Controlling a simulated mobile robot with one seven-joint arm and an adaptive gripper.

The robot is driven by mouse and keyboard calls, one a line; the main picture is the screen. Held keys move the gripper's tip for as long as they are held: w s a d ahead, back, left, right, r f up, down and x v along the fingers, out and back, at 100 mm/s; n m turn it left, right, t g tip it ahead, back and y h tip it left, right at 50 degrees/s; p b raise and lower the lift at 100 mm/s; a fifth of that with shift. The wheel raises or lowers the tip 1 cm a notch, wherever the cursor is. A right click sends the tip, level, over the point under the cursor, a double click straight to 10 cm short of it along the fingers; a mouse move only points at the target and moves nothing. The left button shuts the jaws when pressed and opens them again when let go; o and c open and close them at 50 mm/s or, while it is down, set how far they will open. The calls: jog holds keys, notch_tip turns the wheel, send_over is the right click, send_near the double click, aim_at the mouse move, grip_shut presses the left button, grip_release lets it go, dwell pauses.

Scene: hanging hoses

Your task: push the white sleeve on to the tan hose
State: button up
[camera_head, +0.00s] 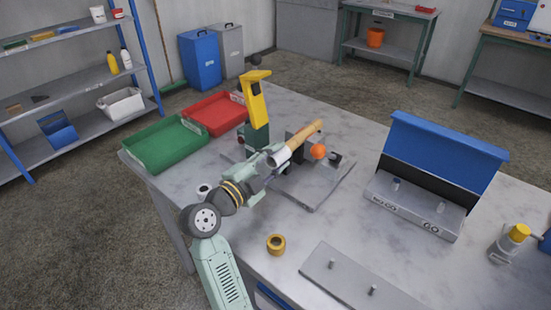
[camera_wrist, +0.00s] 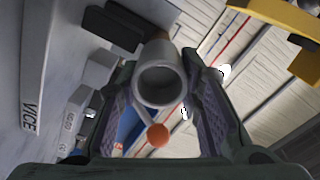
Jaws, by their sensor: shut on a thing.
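The white sleeve (camera_head: 279,156) is a short pale tube in my gripper (camera_head: 270,162), above the grey plate on the bench. In the wrist view the sleeve (camera_wrist: 162,82) lies between the two fingers (camera_wrist: 162,112), its open mouth facing the camera. The tan hose (camera_head: 303,136) slants up to the right beyond the sleeve's far end, roughly in line with it. Sleeve and hose look close together or touching; whether the sleeve is around the hose end is hidden.
An orange ball knob (camera_head: 318,151) is right beside the hose; it also shows in the wrist view (camera_wrist: 158,134). Green (camera_head: 165,143) and red (camera_head: 215,113) trays lie left. A blue-lidded box (camera_head: 440,150) stands right. The front bench is partly clear.

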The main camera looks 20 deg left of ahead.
jog(key=shift+x, duration=1.35)
dwell(1.5)
jog(key=shift+r, duration=0.1)
jog(key=shift+c, duration=0.5)
jog(key=o, duration=1.2)
jog(key=v, duration=1.2)
